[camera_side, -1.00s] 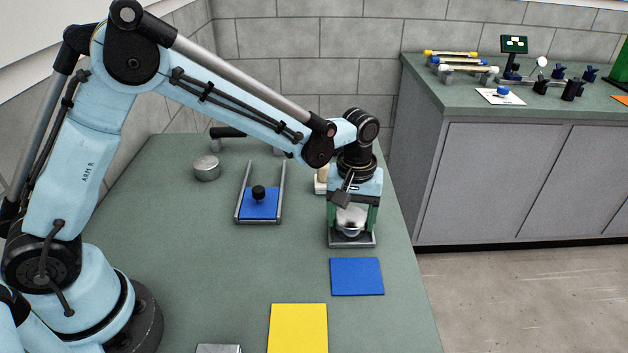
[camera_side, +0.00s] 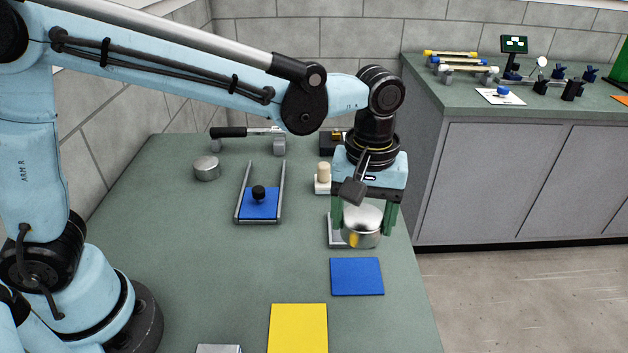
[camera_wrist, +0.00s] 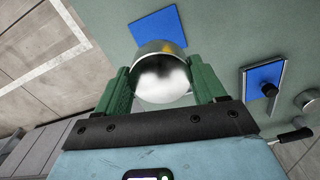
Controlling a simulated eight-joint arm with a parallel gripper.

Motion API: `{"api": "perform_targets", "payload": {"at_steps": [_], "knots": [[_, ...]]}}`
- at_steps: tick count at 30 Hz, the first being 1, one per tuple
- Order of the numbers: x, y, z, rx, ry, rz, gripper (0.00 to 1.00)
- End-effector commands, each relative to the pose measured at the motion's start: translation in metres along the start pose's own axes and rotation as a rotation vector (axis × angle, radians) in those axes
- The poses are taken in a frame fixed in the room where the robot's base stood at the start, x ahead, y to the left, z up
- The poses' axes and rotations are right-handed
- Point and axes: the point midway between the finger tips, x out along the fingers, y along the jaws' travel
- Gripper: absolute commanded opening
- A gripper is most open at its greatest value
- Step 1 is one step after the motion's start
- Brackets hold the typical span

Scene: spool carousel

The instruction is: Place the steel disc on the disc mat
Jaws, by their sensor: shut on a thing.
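My gripper (camera_side: 362,222) is shut on the steel disc (camera_side: 361,226), a shiny short cylinder held upright between its green fingers. In the wrist view the disc (camera_wrist: 162,75) sits between the fingertips. It hangs above the table, in front of part of a grey plate (camera_side: 335,237). A flat blue mat (camera_side: 357,277) lies just nearer the camera than the disc, and a yellow mat (camera_side: 298,328) lies nearer still; both are bare. I cannot tell by label which is the disc mat. The blue mat also shows beyond the disc in the wrist view (camera_wrist: 157,25).
A railed slide with a blue plate and black knob (camera_side: 259,199) stands left of my gripper. Another steel cylinder (camera_side: 207,168) is further left. A block with a pale peg (camera_side: 323,178) stands behind. A black-handled tool (camera_side: 246,133) lies at the back. The table's right edge is close.

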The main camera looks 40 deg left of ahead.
Motion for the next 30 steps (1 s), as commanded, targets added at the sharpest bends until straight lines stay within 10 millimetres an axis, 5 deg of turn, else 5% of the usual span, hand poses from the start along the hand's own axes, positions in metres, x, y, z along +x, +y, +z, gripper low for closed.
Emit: {"api": "perform_targets", "payload": {"at_steps": [5, 12, 17, 22, 30], "knots": [[-0.007, 0.003, 0.028, 0.006, 0.0, 0.0, 0.07], [-0.01, 0.001, 0.091, 0.006, 0.0, 0.0, 0.07], [-0.009, -0.003, 0.114, 0.002, 0.001, 0.0, 0.07], [0.001, -0.003, 0.102, -0.007, 0.001, 0.0, 0.07], [0.032, -0.001, 0.05, -0.007, 0.001, 0.001, 0.07]]}}
